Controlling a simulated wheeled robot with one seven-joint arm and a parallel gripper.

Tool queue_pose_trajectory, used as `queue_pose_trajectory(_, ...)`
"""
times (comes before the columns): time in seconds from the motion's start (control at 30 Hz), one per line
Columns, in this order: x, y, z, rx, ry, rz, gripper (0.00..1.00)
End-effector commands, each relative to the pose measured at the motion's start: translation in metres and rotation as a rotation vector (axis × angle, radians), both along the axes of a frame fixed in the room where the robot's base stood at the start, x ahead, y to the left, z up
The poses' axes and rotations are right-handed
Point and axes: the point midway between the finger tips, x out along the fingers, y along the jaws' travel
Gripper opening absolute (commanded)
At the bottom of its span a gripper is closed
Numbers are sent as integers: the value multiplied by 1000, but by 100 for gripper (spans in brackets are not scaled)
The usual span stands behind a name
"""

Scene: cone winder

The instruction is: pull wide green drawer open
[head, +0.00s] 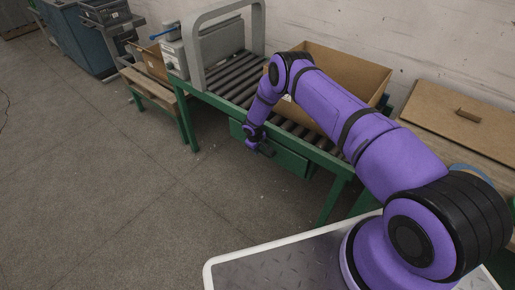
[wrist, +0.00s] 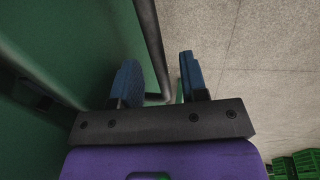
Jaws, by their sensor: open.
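The wide green drawer (head: 290,162) hangs under the roller conveyor in the head view, its front partly hidden by my arm. It looks shut. In the wrist view a green face (wrist: 60,45) fills the left side. A dark grey bar handle (wrist: 151,40) stands off that face and bends back toward it near my gripper. My gripper (wrist: 158,62) is open, with one blue finger on each side of the bar in the picture. I see a gap between the bar and the right finger. In the head view my gripper (head: 264,149) is small and dark at the drawer front.
A cardboard box (head: 345,75) and a grey arch frame (head: 195,50) stand on the roller conveyor (head: 237,78). A brown board-topped table (head: 460,120) is at the right. The floor (head: 110,180) in front is clear. Green crates (wrist: 305,162) show at the wrist view's lower right.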

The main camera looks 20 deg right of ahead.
Motion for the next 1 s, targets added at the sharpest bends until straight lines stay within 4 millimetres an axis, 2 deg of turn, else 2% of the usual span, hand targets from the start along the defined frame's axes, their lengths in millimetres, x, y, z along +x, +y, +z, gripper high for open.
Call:
queue_pose_trajectory(0.17,0,0,0,0,0,0,38)
queue_pose_trajectory(0.33,0,0,0,0,0,0,0)
queue_pose_trajectory(0.67,-3,5,1,-1,1,2,0)
queue_pose_trajectory(0.87,-18,27,1,-1,1,5,0)
queue_pose_trajectory(1.0,-37,53,1,-1,2,8,0)
